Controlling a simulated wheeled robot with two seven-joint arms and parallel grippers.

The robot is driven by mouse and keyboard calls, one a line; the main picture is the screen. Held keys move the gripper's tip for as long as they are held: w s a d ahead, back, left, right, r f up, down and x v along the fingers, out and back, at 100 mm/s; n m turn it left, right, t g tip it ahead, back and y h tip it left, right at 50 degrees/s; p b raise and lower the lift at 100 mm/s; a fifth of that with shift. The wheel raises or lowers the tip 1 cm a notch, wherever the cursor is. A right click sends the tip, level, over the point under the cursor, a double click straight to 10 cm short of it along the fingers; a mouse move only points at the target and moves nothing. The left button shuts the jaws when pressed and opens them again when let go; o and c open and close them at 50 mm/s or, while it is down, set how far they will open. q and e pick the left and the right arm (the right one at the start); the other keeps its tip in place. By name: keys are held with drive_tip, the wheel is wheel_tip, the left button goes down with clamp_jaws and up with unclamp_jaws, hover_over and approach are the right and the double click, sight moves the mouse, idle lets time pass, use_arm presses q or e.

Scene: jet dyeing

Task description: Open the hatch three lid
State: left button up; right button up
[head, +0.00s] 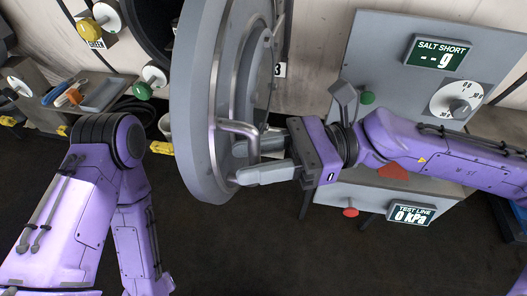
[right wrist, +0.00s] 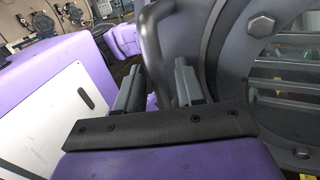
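The hatch three lid (head: 204,100) is a big grey disc seen nearly edge-on in the head view, with a "3" label (head: 280,70) behind its right side. A bent metal handle (head: 238,128) sticks out from the lid's right face. My right gripper (head: 250,160) is at this handle, its two grey fingers apart. In the right wrist view, the handle bar (right wrist: 154,45) runs down between the spread fingers (right wrist: 158,90); I cannot tell whether they touch it. My left arm is at the left of the head view, its gripper out of sight.
A grey panel (head: 390,50) with a "SALT SHORT" display, dial and buttons stands at the right. A test line display (head: 410,213) sits below it. A dark round opening (head: 150,30) shows left of the lid. A tool tray (head: 105,92) lies at the left.

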drive_tip(key=b+v, duration=0.1)
drive_tip(key=v, duration=0.9)
drive_tip(key=shift+d+b, duration=0.3)
